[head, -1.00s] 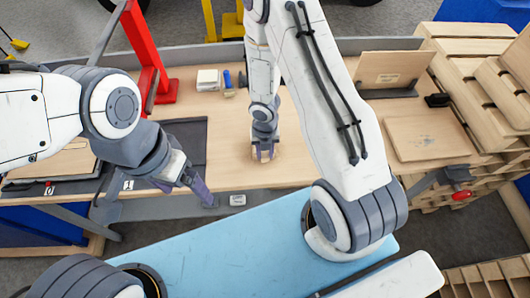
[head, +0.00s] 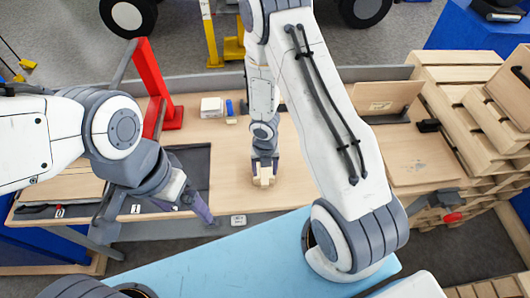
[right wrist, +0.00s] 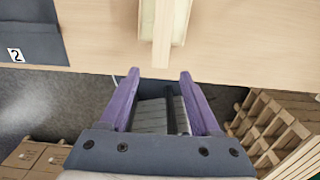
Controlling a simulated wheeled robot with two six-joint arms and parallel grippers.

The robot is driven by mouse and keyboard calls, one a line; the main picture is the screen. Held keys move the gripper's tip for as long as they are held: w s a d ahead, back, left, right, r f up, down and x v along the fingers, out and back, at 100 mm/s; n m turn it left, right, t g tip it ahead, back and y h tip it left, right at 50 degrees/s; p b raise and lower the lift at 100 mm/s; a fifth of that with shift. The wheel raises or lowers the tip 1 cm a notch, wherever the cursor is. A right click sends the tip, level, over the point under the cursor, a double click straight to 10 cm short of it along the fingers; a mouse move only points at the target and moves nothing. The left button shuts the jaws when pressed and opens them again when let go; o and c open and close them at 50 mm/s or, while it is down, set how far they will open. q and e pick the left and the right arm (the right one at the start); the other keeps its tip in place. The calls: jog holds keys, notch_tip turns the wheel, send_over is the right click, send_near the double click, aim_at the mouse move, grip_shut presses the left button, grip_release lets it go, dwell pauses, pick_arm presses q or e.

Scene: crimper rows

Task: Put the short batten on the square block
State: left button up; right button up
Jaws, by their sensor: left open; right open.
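In the right wrist view, a narrow pale strip of wood, seemingly the short batten (right wrist: 162,55), lies over a wider pale piece, seemingly the square block (right wrist: 182,22). The strip's near end sticks out past the wider piece. My right gripper (right wrist: 160,75) is open and empty, its purple fingertips just short of that end, one on each side. In the head view, pale wood (head: 264,178) shows at the tip of my right gripper (head: 264,160), and the two pieces are hard to separate. My left gripper (head: 203,209) is open and empty near the bench's front edge.
The wooden bench (head: 235,170) is clear around the pale wood. A red post (head: 158,85), a white box (head: 212,107) and a small blue item (head: 229,108) stand behind. A board (head: 425,150) lies at the right, beside stacked pallets (head: 480,90). A dark mat (head: 190,160) lies at left.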

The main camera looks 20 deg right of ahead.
jog(key=s+a+r+m+p, duration=0.1)
jog(key=a+r+m, duration=0.25)
jog(key=r, duration=0.45)
jog(key=s+a+r+m+p, duration=0.2)
jog(key=r+m, duration=0.3)
jog(key=r, duration=0.3)
jog(key=s+a+r+m+p, duration=0.1)
jog(key=a+r+m, duration=0.2)
jog(key=r+m, duration=0.3)
pick_arm(q)
notch_tip(320, 180, up, 5)
jog(key=shift+r, duration=0.1)
pick_arm(e)
jog(key=s+a+r+m+y, duration=0.1)
jog(key=s+a+r+m, duration=0.3)
jog(key=s+r+m, duration=0.7)
jog(key=s+r, duration=0.1)
jog(key=s, duration=0.2)
jog(key=shift+f, duration=0.15)
pick_arm(q)
notch_tip(320, 180, down, 20)
jog(key=b, duration=2)
pick_arm(e)
notch_tip(320, 180, down, 20)
jog(key=shift+r, duration=0.2)
